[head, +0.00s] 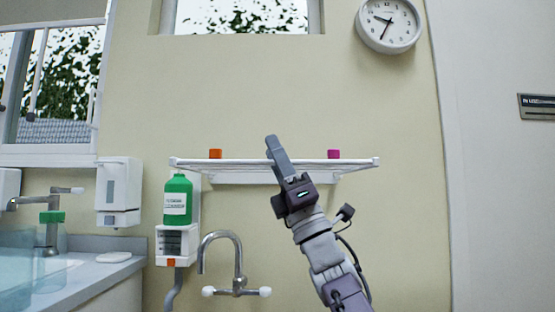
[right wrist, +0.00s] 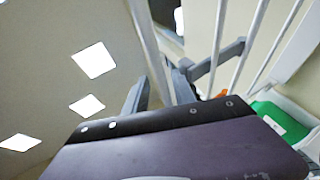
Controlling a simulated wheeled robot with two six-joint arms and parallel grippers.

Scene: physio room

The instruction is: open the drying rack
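The drying rack (head: 235,163) is a white wall-mounted frame with parallel rails, level above the tap. Its rails cross the right wrist view (right wrist: 148,45). In the right wrist view, dark grey fingers (right wrist: 158,92) show on either side of the nearest white rail. Whether they press on it is not clear. My left gripper is in neither view.
A tap (head: 238,270) is below. An orange block (head: 215,154) and a magenta block (head: 334,154) show at the rack's top.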

